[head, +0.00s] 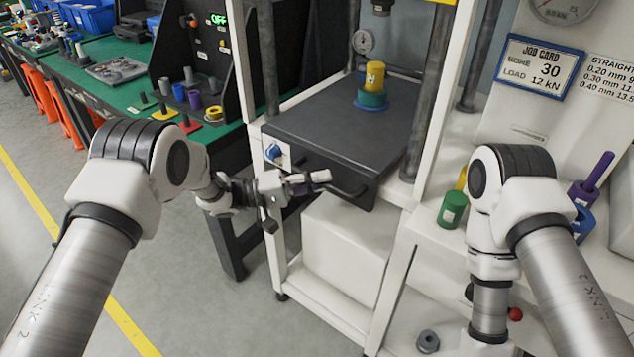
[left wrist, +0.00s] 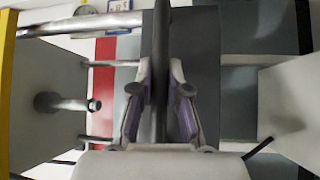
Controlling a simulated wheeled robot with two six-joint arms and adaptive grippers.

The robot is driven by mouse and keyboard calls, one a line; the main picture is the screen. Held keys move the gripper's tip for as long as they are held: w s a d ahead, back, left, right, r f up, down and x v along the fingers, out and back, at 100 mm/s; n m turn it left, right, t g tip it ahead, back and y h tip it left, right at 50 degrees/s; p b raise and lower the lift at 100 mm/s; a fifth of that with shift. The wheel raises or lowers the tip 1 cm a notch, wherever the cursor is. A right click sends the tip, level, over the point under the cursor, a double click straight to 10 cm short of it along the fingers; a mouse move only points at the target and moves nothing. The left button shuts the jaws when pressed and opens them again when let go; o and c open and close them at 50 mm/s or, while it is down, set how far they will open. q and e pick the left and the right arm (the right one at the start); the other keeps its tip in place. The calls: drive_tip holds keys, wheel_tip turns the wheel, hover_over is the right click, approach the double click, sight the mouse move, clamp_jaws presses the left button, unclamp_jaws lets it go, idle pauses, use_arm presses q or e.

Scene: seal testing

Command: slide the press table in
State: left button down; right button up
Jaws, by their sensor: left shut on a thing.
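The press table (head: 300,125) is a dark grey slab between the uprights of the white press frame, its front part sticking out toward me. A yellow cylinder (head: 375,75) stands on a teal round base (head: 371,100) on top of it. A dark bar handle (head: 352,191) runs along the table's front edge. My left gripper (head: 320,177) is at this handle. In the left wrist view, the gripper's purple-padded fingers (left wrist: 160,85) are closed around the dark handle bar (left wrist: 160,40). My right gripper is out of sight below the right forearm.
A green-topped bench (head: 130,88) with coloured parts stands to the left. A white block (head: 340,245) sits under the press table. On the right, a white ledge holds a green cylinder (head: 452,208) and a purple part (head: 590,185). A job card (head: 540,68) hangs above.

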use_arm(q)
drive_tip(key=shift+w+r, duration=0.1)
drive_tip(key=c, duration=1.4)
unclamp_jaws()
drive_tip(key=shift+o, duration=1.3)
drive_tip(key=shift+w+d, duration=0.1)
drive_tip(key=shift+d, duration=0.1)
drive_tip(key=s+a+f, duration=0.1)
drive_tip(key=a+f, duration=0.1)
drive_tip(key=a, duration=1)
drive_tip(key=shift+s, duration=0.1)
